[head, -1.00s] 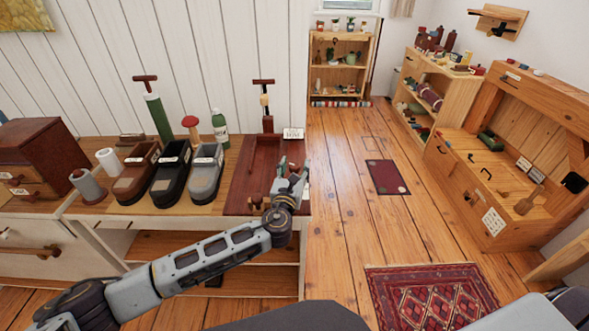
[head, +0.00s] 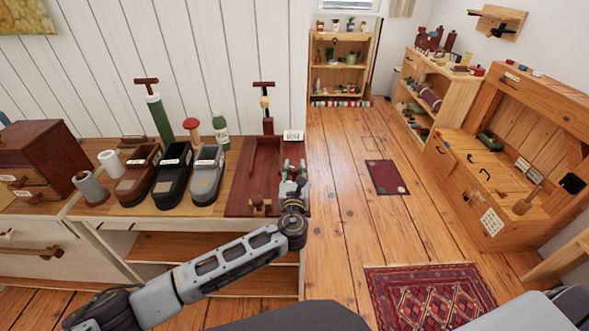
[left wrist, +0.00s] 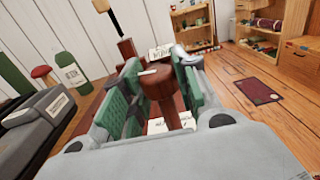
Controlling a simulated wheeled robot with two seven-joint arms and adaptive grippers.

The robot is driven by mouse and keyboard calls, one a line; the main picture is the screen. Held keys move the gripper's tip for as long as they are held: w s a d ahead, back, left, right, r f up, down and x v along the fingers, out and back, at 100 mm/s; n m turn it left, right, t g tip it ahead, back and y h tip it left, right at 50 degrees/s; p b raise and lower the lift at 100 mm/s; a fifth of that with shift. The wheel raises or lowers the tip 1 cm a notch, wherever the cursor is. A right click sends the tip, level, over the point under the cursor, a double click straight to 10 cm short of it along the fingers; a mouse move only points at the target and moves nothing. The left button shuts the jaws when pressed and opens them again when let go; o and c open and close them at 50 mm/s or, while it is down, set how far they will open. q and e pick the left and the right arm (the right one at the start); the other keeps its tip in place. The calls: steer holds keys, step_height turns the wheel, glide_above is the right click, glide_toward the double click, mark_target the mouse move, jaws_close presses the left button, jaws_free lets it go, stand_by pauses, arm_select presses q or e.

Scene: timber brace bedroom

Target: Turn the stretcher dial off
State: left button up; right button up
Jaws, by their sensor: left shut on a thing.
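A dark red-brown wooden stand (head: 240,180) sits at the right end of the bench. My left gripper (head: 292,168) is over its right side, fingers pointing away from me. In the left wrist view, the gripper's green-padded fingers (left wrist: 158,92) are shut on a round brown wooden knob (left wrist: 157,84), which looks like the dial. A pale mark shows on the knob's top edge. In the head view the gripper hides the knob. A white label card (head: 293,136) stands behind the gripper; its text is too small to read. My right gripper is not in view.
Brown, black and grey shoe-like blocks (head: 206,175) stand left of the stand, with a green bottle (head: 220,130) behind them. Open floor (head: 340,220) lies to the right.

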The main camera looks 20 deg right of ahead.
arm_select(q)
steer(key=shift+n+y, duration=0.4)
steer(key=shift+y, duration=0.2)
steer(key=shift+n+t+y+p, duration=0.3)
steer(key=shift+n+y+p, duration=0.1)
steer(key=shift+y, duration=0.2)
steer(key=shift+n+y, duration=0.3)
steer(key=shift+y, duration=0.2)
steer(key=shift+n+y, duration=0.5)
steer(key=shift+y, duration=0.2)
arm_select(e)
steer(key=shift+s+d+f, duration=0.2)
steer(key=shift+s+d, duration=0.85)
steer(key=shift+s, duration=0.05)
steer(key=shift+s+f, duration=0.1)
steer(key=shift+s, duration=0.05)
arm_select(q)
steer(key=o, duration=1)
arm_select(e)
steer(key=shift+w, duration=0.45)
